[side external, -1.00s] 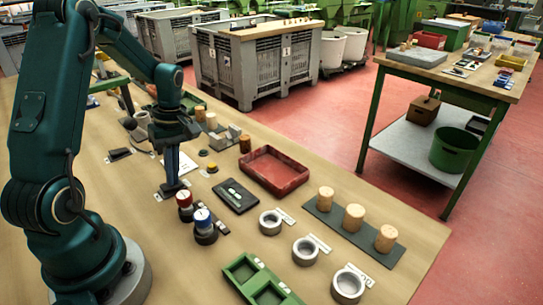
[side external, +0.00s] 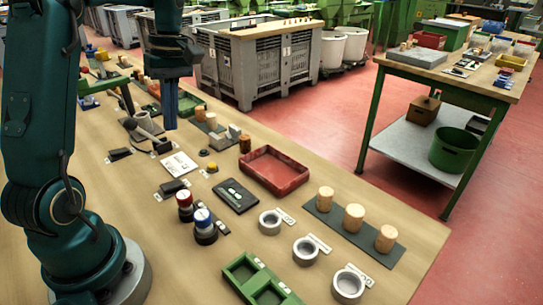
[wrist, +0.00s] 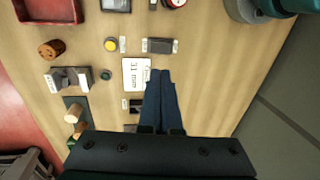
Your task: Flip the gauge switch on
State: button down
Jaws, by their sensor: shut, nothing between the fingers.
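Two black rocker switches with small white labels show on the bench. The near one (side external: 172,187) stands behind the red and blue knobs; in the wrist view it (wrist: 160,46) lies just beyond my fingertips. The other (side external: 118,154) sits farther left; in the wrist view a dark block (wrist: 134,106), partly hidden by my fingers, may be it. The label text is too small to read, so I cannot tell which is the gauge switch or how each is tilted. My gripper (side external: 170,127) is shut and empty, raised above the bench; it also shows in the wrist view (wrist: 160,74).
A white card (side external: 180,165) lies beside the switches. A red knob (side external: 184,199) and a blue knob (side external: 203,217) stand close by. A yellow button (side external: 212,167), a dark panel (side external: 236,196) and a red tray (side external: 273,172) lie to the right.

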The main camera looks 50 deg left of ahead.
aim_at(166, 186)
jog(key=shift+r, duration=0.25)
jog(key=shift+s+a+r, duration=0.15)
jog(key=shift+s+r, duration=0.05)
jog(key=shift+s, duration=0.45)
jog(key=s+f, duration=0.1)
jog(key=f, duration=0.8)
jog(key=s+f, duration=0.1)
jog(key=f, duration=0.3)
jog(key=shift+s+f, duration=0.3)
jog(key=shift+f, duration=0.1)
